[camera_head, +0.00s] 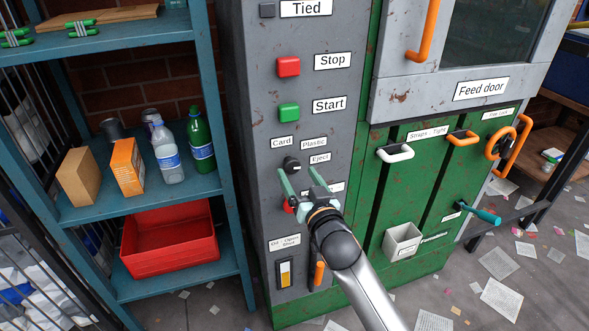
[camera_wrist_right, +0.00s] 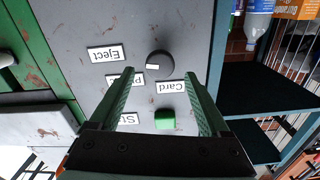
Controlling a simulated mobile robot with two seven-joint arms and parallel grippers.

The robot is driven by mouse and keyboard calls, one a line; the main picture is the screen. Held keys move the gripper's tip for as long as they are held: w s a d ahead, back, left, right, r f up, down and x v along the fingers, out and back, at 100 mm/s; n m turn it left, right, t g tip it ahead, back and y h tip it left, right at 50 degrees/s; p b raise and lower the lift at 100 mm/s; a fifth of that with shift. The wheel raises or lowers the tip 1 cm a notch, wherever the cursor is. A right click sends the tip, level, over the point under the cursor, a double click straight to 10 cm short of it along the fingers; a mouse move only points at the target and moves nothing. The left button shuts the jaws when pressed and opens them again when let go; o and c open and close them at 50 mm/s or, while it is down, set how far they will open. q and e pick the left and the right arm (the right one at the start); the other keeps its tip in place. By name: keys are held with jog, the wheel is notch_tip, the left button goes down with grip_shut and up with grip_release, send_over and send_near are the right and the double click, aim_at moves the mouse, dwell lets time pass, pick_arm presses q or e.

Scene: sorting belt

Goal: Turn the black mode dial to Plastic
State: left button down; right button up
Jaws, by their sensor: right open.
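The black mode dial (camera_head: 291,164) is on the grey panel, below the Card label (camera_head: 282,143) and Plastic label (camera_head: 314,143), with the Eject label (camera_head: 320,158) to its right. In the right wrist view, turned over, the dial (camera_wrist_right: 160,62) has a white mark on its left side; I cannot tell which label it points at. My right gripper (camera_head: 299,174) is open with nothing between its fingers. In the wrist view its fingertips (camera_wrist_right: 158,76) lie either side of the dial's line, apparently short of it. My left gripper is out of view.
The red Stop button (camera_head: 288,66) and green Start button (camera_head: 289,112) are above the dial. A partly hidden red part (camera_head: 288,207) is beside my fingers. A teal shelf (camera_head: 105,207) with bottles and boxes stands left; a green cabinet (camera_head: 440,200) with handles is right.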

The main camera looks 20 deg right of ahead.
aim_at(293, 167)
jog(key=shift+w+a, duration=0.1)
jog(key=shift+w, duration=1.55)
jog(key=shift+c, duration=0.3)
grip_shut()
